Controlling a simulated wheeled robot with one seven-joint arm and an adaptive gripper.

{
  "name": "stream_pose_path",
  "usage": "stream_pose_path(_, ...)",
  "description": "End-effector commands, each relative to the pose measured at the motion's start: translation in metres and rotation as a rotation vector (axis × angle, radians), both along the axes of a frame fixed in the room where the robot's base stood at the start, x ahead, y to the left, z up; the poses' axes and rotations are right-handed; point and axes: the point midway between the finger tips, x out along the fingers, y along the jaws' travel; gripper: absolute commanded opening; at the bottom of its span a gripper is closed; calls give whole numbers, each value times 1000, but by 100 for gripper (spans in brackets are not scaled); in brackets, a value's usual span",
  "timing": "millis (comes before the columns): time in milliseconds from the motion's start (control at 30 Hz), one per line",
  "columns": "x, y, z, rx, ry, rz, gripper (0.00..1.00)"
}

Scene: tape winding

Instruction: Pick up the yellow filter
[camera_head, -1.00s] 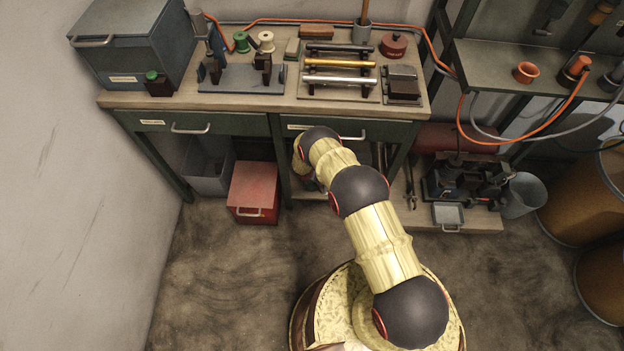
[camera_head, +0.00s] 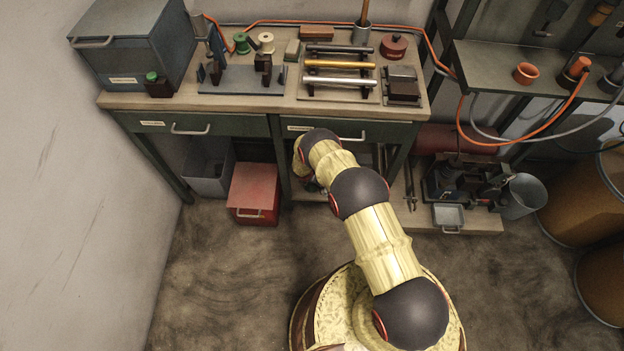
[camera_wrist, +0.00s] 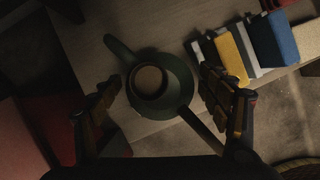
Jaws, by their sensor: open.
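The yellow filter (camera_wrist: 232,56) is likely the flat yellow panel standing in a row of white and blue panels at the upper right of the wrist view. My gripper (camera_wrist: 160,86) is open, with its fingers wide apart and nothing held. The right finger is close to the near end of the panel row, and the yellow panel lies just beyond it. Whether they touch is unclear. In the head view my gripper is mostly hidden below the bench front, and I cannot make out the yellow filter there.
A dark green funnel-like vessel (camera_wrist: 182,72) lies on the shelf between my fingers in the wrist view. The blue panel (camera_wrist: 272,40) stands right of the yellow one. In the head view the workbench (camera_head: 225,104) overhangs the shelf area, and a red box (camera_head: 254,190) stands left.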

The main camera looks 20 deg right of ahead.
Motion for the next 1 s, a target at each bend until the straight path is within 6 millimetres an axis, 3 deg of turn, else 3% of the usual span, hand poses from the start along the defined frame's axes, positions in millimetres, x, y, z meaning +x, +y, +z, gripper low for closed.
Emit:
stream_pose_path(167, -1, 2, 12, 0, -1, 0, 77)
stream_pose_path(700, -29, 25, 99, -1, -1, 1, 77)
stream_pose_path(1000, -36, 29, 113, -1, 1, 1, 77)
